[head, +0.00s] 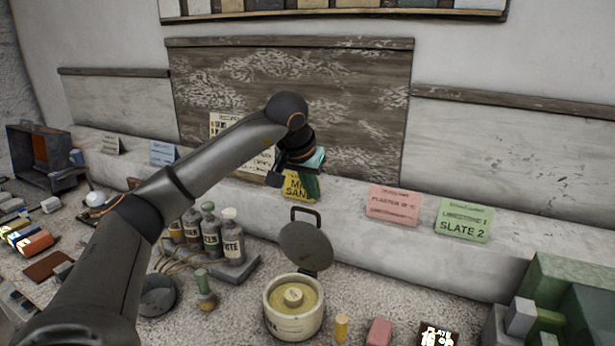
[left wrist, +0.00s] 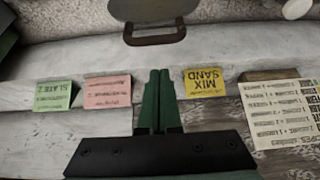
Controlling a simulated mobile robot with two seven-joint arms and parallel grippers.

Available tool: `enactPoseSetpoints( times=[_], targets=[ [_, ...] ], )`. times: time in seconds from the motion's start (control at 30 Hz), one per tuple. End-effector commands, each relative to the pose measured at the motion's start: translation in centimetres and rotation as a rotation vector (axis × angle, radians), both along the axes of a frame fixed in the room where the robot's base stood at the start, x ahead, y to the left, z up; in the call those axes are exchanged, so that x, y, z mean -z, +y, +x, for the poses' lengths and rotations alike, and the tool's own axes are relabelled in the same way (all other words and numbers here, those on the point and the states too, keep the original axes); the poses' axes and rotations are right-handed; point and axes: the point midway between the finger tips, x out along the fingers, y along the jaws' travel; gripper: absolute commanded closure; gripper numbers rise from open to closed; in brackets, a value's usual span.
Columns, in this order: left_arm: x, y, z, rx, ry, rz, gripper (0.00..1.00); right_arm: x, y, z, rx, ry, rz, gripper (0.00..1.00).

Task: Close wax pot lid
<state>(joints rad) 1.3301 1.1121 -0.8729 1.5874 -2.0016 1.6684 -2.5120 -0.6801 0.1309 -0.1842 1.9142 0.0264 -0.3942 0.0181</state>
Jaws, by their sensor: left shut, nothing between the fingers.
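The wax pot (head: 293,318) is a round cream pot with yellow wax inside, standing on the table at lower centre in the head view. Its round grey lid (head: 306,246) is tilted up and open at the pot's back side, with a brown handle (head: 306,212) at its top. In the left wrist view the lid (left wrist: 153,8) and its handle (left wrist: 154,36) show at the top edge. My left gripper (head: 312,186) is above and behind the lid, near the back ledge, apart from the handle. Its green fingers (left wrist: 158,80) are together and empty. My right gripper is out of view.
Grey bottles (head: 210,230) stand left of the lid. A yellow "MIX SAND" card (head: 297,190), a pink card (head: 394,206) and a green card (head: 463,220) lean along the ledge. A small yellow cylinder (head: 341,328) and a pink block (head: 379,331) are right of the pot.

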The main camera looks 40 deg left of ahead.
Motion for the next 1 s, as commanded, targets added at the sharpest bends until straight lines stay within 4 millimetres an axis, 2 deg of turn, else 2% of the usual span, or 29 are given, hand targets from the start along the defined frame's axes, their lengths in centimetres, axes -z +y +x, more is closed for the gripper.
enactPoseSetpoints(
  times=[0.03,0.13,0.3,0.5,1.0],
  targets=[
    [1.1,0.2,0.5,-0.001,0.005,-0.001,1.0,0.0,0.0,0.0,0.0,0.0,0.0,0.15],
    [2.7,0.4,1.2,0.0,0.002,-0.001,1.0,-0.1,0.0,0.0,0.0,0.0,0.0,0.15],
    [1.9,-0.3,-1.0,0.001,-0.002,0.001,1.0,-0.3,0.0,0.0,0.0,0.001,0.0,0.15],
    [1.7,-0.7,-2.3,0.0,-0.001,-0.001,1.0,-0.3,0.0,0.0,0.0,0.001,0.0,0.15],
    [1.7,-0.9,-2.6,0.001,-0.006,0.0,1.0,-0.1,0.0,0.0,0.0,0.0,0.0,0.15]
  ],
)
